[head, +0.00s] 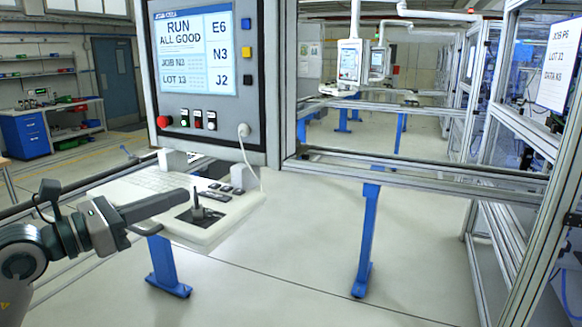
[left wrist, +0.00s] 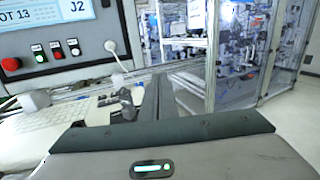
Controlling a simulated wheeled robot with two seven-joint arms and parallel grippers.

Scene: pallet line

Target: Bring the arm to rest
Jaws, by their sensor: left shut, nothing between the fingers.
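My left arm comes in from the left in the head view. My left gripper (head: 188,200) is shut and empty, its dark fingers together and pointing right over the white console shelf (head: 235,213). In the left wrist view the closed fingers (left wrist: 157,100) stand up in the middle with nothing between them. A small black joystick (head: 197,205) on the shelf is close to the fingertips in the picture; I cannot tell whether they touch. My right gripper is not in view.
A control panel (head: 262,110) stands above the shelf, its screen reading RUN ALL GOOD. A red button (head: 164,121) and a white cable (head: 249,150) are on it. A keyboard (head: 135,190) lies on the shelf. Metal rails (head: 420,170) run right.

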